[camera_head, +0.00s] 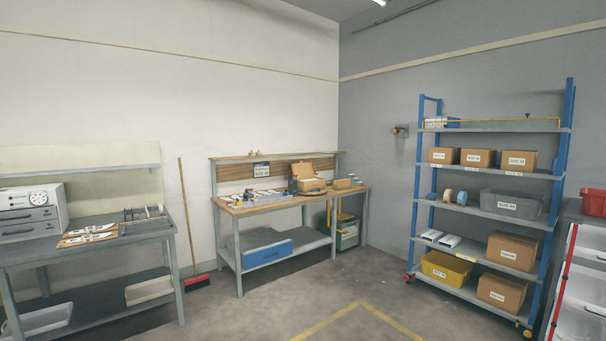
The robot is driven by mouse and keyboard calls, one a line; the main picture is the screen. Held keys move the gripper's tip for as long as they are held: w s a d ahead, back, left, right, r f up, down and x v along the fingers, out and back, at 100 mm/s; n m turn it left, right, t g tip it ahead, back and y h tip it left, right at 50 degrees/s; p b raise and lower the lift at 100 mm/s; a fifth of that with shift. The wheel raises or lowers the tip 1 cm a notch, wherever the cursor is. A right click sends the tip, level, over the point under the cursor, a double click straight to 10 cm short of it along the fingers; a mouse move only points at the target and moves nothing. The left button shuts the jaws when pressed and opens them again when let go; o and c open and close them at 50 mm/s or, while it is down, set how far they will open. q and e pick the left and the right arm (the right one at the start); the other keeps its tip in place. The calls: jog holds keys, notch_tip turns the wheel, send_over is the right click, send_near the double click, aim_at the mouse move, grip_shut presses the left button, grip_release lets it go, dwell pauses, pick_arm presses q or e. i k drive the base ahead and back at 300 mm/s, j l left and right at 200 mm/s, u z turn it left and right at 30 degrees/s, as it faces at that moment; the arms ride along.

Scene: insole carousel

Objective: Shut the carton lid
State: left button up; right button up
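A small brown carton (311,185) stands on the wooden-topped workbench (284,201) in the middle of the view, far from me. Its lid (303,170) is raised and stands up at the back of the carton. A pale label shows near the lid. What is inside the carton is too small to tell. Neither of my grippers is in view.
A grey bench (90,244) stands at the left, with a broom (189,220) beside it. A blue shelf rack (486,207) with several closed boxes stands at the right. The concrete floor (285,305) before the workbench is clear, with a yellow line.

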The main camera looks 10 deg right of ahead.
aim_at(306, 169)
jog(key=i+l+z, duration=0.4)
jog(key=i, duration=0.3)
jog(key=i+z, duration=0.35)
jog(key=i, duration=1.9)
jog(key=i+l+u, duration=0.15)
jog(key=i, duration=0.35)
jog(key=i+l+u, duration=0.15)
jog(key=i+u, duration=0.25)
jog(key=i+l+u, duration=0.35)
jog(key=i, duration=0.2)
jog(key=i+l+u, duration=0.3)
jog(key=u, duration=0.15)
jog(key=i+l+u, duration=0.3)
jog(key=l+u, duration=0.15)
jog(key=i+l+u, duration=0.2)
jog(key=l, duration=0.2)
jog(key=i+l+u, duration=0.1)
jog(key=l+u, duration=0.15)
jog(key=l, duration=0.15)
jog(key=l+u, duration=0.2)
jog(key=l, duration=0.2)
jog(key=i+l+u, duration=0.2)
jog(key=l, duration=0.25)
jog(key=k, duration=0.05)
